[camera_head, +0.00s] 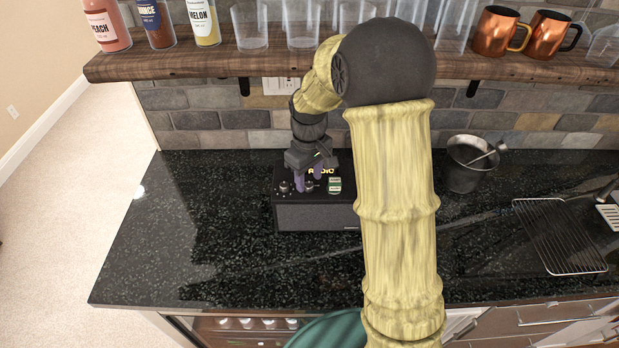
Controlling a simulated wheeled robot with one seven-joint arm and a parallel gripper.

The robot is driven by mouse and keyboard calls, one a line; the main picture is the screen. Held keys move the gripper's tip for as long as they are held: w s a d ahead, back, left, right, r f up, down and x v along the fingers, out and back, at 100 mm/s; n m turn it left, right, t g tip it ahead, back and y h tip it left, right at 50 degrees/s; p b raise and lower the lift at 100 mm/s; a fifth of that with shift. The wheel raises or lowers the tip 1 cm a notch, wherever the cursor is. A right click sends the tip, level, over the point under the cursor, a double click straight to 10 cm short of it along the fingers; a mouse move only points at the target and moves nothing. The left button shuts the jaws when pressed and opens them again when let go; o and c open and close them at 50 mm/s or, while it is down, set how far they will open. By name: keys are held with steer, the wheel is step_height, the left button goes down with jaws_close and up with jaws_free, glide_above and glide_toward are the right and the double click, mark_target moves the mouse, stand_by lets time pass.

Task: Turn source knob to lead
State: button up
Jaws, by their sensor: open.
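A small left knob (284,187) sits on the panel's left side. Another knob (309,186) sits right by my fingers. I cannot read which one is the source knob. My arm hides part of the box's right side.
A small green and white item (335,185) is on the panel at the right. A metal bucket (469,165) and a wire rack (560,236) stand to the right. A wooden shelf (190,65) with bottles, glasses and copper mugs hangs above. The left counter (190,230) is clear.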

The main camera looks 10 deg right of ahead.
steer(key=shift+f, duration=0.8)
jaws_close()
steer(key=shift+m, duration=0.4)
steer(key=m, duration=0.5)
steer(key=shift+r+p, duration=0.1)
steer(key=shift+p, duration=0.2)
steer(key=m+p, duration=0.1)
steer(key=m, duration=0.5)
steer(key=shift+w, duration=0.1)
